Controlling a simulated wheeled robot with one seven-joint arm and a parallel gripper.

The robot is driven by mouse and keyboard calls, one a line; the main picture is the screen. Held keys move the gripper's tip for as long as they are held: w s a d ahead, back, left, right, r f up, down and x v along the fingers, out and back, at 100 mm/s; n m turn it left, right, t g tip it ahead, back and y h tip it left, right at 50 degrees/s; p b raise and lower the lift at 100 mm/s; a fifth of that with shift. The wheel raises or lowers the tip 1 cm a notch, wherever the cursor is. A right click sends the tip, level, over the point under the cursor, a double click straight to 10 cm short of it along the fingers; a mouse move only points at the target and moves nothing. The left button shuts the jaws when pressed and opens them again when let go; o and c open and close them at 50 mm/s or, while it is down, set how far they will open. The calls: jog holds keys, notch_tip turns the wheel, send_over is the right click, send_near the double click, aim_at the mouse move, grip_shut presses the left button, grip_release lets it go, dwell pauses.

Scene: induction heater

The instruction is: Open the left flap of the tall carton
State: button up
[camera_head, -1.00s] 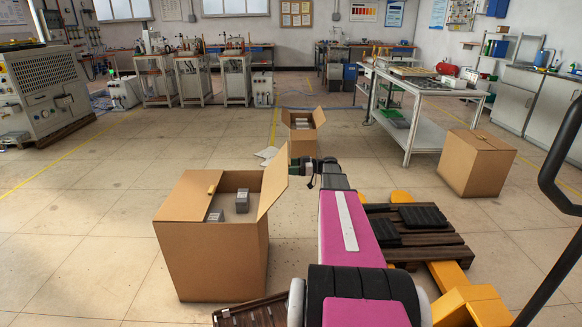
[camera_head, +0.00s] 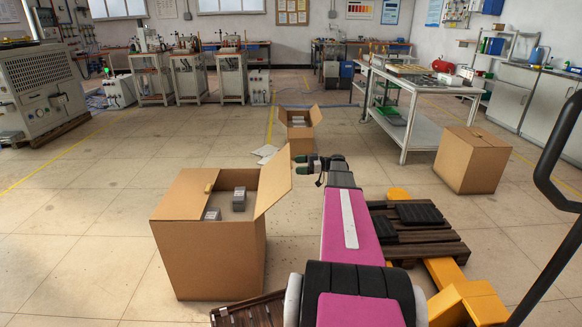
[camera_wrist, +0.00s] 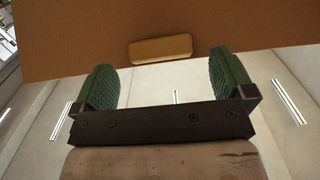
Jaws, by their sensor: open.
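The tall carton (camera_head: 207,262) is a brown box at the front left. Its right-hand flap (camera_head: 272,188) stands up and leans outward. Its left-hand flap (camera_head: 182,192) lies low along the left side, with a small tan tab (camera_head: 211,181) by its far end. Grey blocks (camera_head: 239,199) are inside. My gripper (camera_head: 308,163) is open just right of the raised flap's top corner. In the wrist view my green fingers (camera_wrist: 162,85) are apart and empty. A brown cardboard panel (camera_wrist: 240,30) with a tan tab (camera_wrist: 162,48) lies ahead, the tab between the finger lines. Contact cannot be told.
A smaller open carton (camera_head: 300,135) stands behind, and a closed carton (camera_head: 471,162) at the right. A dark pallet (camera_head: 425,247) on yellow forks lies right of my arm. A worktable (camera_head: 425,87) stands at the back right. The floor left of the tall carton is clear.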

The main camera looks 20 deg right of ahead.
jog(key=shift+v, duration=2.6)
jog(key=shift+d, duration=0.15)
